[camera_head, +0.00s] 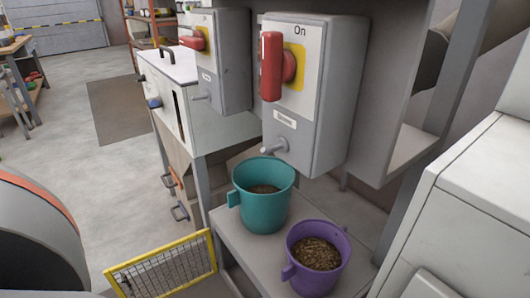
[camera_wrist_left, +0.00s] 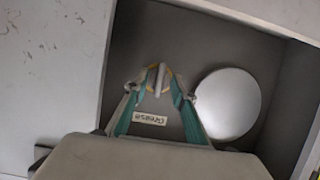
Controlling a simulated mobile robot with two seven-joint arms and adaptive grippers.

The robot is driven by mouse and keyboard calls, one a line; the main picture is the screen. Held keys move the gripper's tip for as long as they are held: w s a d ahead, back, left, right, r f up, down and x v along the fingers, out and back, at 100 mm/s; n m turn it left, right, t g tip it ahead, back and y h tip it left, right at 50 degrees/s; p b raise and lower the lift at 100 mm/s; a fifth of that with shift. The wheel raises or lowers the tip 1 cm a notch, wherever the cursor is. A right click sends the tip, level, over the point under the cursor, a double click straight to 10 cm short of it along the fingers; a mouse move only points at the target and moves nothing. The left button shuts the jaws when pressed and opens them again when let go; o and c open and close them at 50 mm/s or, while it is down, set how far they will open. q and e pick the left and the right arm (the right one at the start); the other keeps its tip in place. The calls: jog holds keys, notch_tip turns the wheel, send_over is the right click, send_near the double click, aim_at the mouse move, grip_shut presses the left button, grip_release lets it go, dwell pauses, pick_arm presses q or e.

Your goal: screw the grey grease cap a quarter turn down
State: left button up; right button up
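In the left wrist view, the grey grease cap (camera_wrist_left: 157,77) shows a narrow raised wing over a yellow-orange ring. It is on a dark grey panel inside a recess. My left gripper (camera_wrist_left: 158,88) has teal-padded fingers that reach toward the cap, one on each side. The fingers stand apart, with a gap seen between them and the wing; whether a tip touches the ring I cannot tell. A white label reading "Grease" (camera_wrist_left: 150,118) appears upside down between the fingers. The head view shows neither the cap nor either gripper.
A pale round disc (camera_wrist_left: 228,103) is close to the right finger, and recess walls are around it. In the head view are a switch box with a red handle (camera_head: 271,67), a teal bucket (camera_head: 262,212), a purple bucket (camera_head: 318,284) and a yellow-framed mesh guard (camera_head: 165,270).

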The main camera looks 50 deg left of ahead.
pick_arm(q)
jog(key=d+v, duration=0.1)
jog(key=v, duration=1.1)
jog(key=shift+a, duration=0.45)
